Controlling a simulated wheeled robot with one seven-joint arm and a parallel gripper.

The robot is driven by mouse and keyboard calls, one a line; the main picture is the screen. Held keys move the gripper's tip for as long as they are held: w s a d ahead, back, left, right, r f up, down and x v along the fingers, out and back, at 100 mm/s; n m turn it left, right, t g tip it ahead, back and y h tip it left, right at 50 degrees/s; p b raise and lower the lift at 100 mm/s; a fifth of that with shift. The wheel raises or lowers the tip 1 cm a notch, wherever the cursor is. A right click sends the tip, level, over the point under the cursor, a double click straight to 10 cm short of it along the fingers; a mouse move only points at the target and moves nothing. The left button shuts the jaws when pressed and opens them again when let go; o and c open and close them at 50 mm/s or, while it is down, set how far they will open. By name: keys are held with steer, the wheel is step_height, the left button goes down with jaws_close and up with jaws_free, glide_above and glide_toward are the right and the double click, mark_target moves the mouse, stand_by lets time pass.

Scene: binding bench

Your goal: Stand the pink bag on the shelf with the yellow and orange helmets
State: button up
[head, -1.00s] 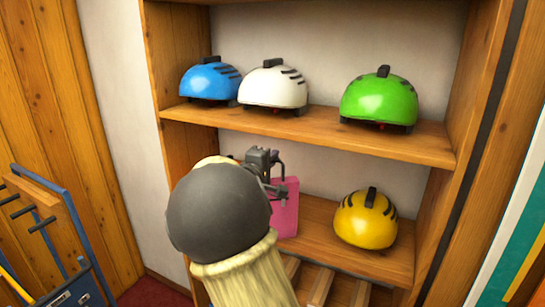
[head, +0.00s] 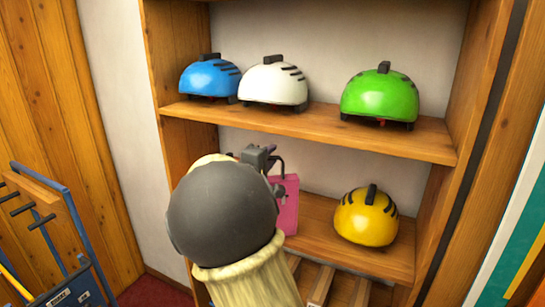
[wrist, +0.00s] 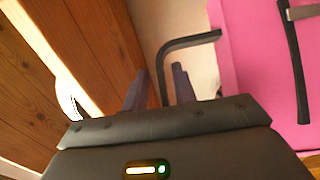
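The pink bag (head: 288,205) stands on the lower shelf board (head: 320,240), left of the yellow helmet (head: 366,217); my arm covers its left part. My gripper (head: 266,163) is at the bag's top, by its dark handle. In the wrist view, the fingers of my gripper (wrist: 160,85) are apart, with a dark bent handle bar (wrist: 185,42) running down between them. The bag's pink side (wrist: 255,60) fills the right, with a second dark bar across it. No orange helmet shows; my arm hides the lower shelf's left part.
The upper shelf (head: 315,128) holds a blue helmet (head: 208,80), a white helmet (head: 272,84) and a green helmet (head: 380,97). It lies just above my gripper. Bare board shows between bag and yellow helmet. A blue rack (head: 60,250) stands at the left.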

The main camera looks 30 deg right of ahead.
steer(key=b+v, duration=0.3)
steer(key=v, duration=0.7)
steer(key=shift+s, duration=0.25)
steer(key=shift+a, duration=0.15)
steer(key=s+d+f+m+g+y, duration=0.1)
steer(key=s+f+g, duration=0.1)
steer(key=f, duration=0.3)
steer(key=s+d+f+g+y, duration=0.2)
steer(key=s+f, duration=0.1)
steer(key=f, duration=0.2)
steer(key=s+a+f+m+g+y, duration=0.2)
steer(key=s+a+f+m+y, duration=0.1)
steer(key=s+a+f+y, duration=0.2)
steer(key=s+a+f+m+g+y, duration=0.2)
steer(key=s+a+f+y, duration=0.4)
steer(key=s+f, duration=0.3)
steer(key=shift+s+f+m, duration=0.4)
steer(key=shift+f+m, duration=0.4)
steer(key=shift+f, duration=1.05)
steer(key=shift+a, duration=0.1)
